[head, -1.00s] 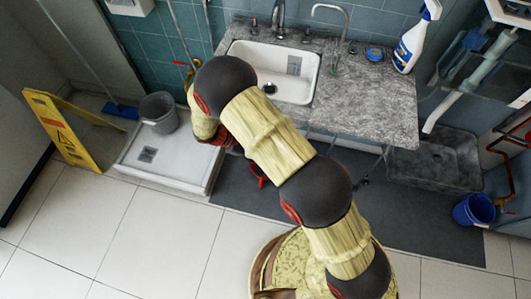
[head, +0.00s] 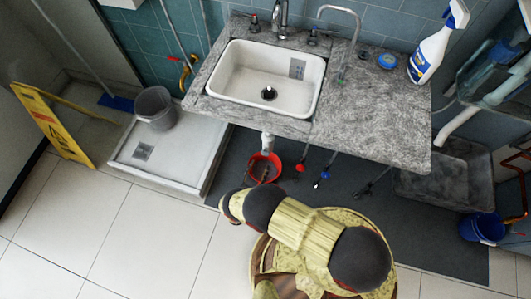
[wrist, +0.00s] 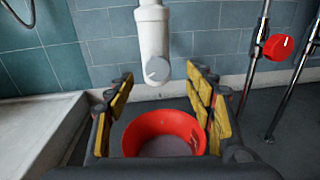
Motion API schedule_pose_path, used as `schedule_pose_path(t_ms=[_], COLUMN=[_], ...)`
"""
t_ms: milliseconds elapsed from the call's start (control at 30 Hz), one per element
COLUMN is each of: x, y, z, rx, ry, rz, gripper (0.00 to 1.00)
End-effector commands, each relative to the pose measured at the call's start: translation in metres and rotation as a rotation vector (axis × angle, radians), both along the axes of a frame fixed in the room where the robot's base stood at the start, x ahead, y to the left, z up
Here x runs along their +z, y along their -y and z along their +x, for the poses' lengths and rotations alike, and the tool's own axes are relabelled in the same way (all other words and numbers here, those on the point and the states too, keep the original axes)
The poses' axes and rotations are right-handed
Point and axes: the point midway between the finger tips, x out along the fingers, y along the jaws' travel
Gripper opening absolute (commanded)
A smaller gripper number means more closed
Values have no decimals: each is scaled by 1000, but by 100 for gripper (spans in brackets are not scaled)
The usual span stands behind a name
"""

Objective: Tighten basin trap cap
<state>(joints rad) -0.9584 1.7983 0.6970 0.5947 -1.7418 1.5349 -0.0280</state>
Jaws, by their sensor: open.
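The white basin trap (wrist: 153,30) hangs down in the wrist view, with its round grey-white cap (wrist: 157,70) at the lower end. In the head view the trap (head: 267,143) shows under the front edge of the basin (head: 240,80); its cap cannot be made out there. My gripper (wrist: 162,80) is open and empty, its yellow-padded fingers to the left and right of the cap in the picture. I see no contact with the cap.
A red bucket (wrist: 128,140) stands on the floor below the trap; it also shows in the head view (head: 277,158). A red-handled valve (wrist: 279,46) and pipes are at the right. A shower tray (head: 185,160) lies left. A spray bottle (head: 432,48) stands on the counter (head: 375,115).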

Motion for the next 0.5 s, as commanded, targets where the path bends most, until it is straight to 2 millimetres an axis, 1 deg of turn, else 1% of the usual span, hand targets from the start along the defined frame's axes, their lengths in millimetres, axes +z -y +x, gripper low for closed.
schedule_pose_path(t_ms=[33,100,233,367,500], x=[-8,-14,-19,-20,-20], y=[0,-1,0,4,12], z=[-6,-11,-12,-1,19], rx=[32,65,92,92,89], ry=[5,12,17,18,17], rz=[-11,-23,-30,-31,-31], gripper=[54,54,54,54,54])
